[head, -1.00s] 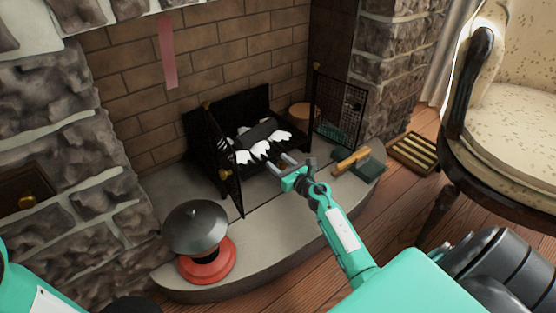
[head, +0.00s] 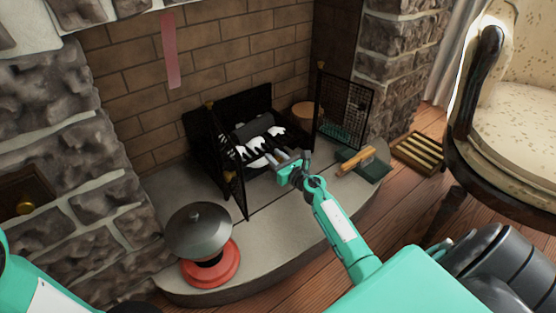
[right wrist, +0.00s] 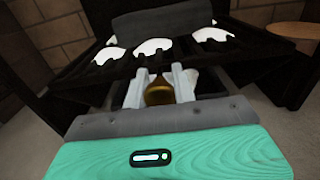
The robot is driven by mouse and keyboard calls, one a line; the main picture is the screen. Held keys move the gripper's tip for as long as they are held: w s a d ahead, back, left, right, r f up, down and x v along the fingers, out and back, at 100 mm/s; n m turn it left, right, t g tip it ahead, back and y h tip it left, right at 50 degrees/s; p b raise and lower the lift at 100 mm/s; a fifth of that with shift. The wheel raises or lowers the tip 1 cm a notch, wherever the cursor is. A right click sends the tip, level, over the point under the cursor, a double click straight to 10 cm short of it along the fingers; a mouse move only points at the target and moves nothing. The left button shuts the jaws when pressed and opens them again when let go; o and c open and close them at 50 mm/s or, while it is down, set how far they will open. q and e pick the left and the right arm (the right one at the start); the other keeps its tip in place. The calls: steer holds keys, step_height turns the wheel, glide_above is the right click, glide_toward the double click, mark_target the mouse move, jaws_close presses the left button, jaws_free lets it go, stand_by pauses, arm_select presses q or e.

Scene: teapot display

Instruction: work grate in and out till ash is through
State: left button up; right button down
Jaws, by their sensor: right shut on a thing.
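The black fire grate (head: 228,107) stands in the brick fireplace, with a dark log and white ash (head: 262,145) on its bars. Ash also shows as several white lumps in the right wrist view (right wrist: 153,47), and a pale patch (head: 257,162) lies low at the grate's front. My right gripper (head: 278,158) is at the front of the grate. In the right wrist view its pale fingers are shut on a brass knob (right wrist: 159,92) at the grate's front. The knob is hidden in the head view. My left gripper is out of view; only part of that arm shows.
A black mesh screen panel (head: 345,108) stands at the right of the grate, another (head: 228,165) at the left. A grey-lidded red pot (head: 210,262) sits on the hearth. A wooden-handled brush (head: 356,160) lies right of my gripper. An armchair (head: 515,120) is at the right.

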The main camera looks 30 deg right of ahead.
steer(key=c, duration=1.1)
jaws_free()
steer(key=shift+c, duration=0.2)
steer(key=shift+a, duration=0.1)
steer(key=s, duration=0.4)
steer(key=s+d, duration=0.1)
steer(key=s, duration=0.8)
steer(key=shift+s+d, duration=0.2)
steer(key=shift+s, duration=0.15)
